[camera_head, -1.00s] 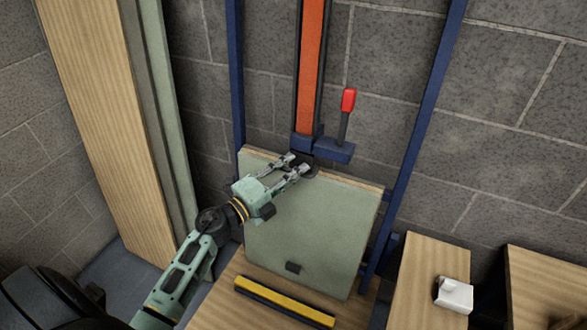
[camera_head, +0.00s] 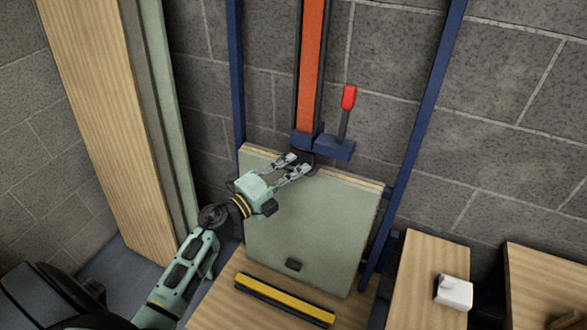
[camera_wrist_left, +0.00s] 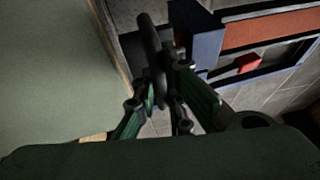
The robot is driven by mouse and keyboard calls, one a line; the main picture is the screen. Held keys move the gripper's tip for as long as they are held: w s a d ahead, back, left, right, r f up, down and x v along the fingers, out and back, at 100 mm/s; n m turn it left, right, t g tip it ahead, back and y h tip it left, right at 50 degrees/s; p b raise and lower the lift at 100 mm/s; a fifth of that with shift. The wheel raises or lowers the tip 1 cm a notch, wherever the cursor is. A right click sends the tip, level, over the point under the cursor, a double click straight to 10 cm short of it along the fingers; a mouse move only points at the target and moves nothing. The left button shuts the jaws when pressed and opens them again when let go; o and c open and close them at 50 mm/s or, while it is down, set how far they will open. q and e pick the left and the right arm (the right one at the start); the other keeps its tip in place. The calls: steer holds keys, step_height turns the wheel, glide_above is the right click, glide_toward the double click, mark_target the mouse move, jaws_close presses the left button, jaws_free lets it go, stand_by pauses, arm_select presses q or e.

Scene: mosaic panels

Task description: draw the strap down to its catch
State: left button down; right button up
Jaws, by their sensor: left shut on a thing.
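The orange strap (camera_head: 311,70) runs straight down a dark channel on the wall and ends at a blue bracket (camera_head: 325,146) with a red-handled lever (camera_head: 348,98) standing up from it. My left gripper (camera_head: 300,166) is at the top edge of the green panel, just below the bracket. It is shut on a dark ring (camera_wrist_left: 153,50) below the strap's end. My right gripper is not in view.
Blue uprights (camera_head: 415,150) stand on both sides of the panel. A yellow-topped bar (camera_head: 284,300) lies on the wooden ledge before it. A white block (camera_head: 453,292) sits on a wooden surface at the right. The panel's face is clear.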

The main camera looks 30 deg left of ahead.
arm_select(q)
step_height(320, 180, down, 14)
steer(key=s+b, duration=0.1)
steer(key=b, duration=1)
steer(key=shift+s+r, duration=0.2)
steer(key=shift+s, duration=0.15)
steer(key=c, duration=1.8)
jaws_free()
steer(key=v, duration=1.2)
steer(key=shift+r, duration=0.15)
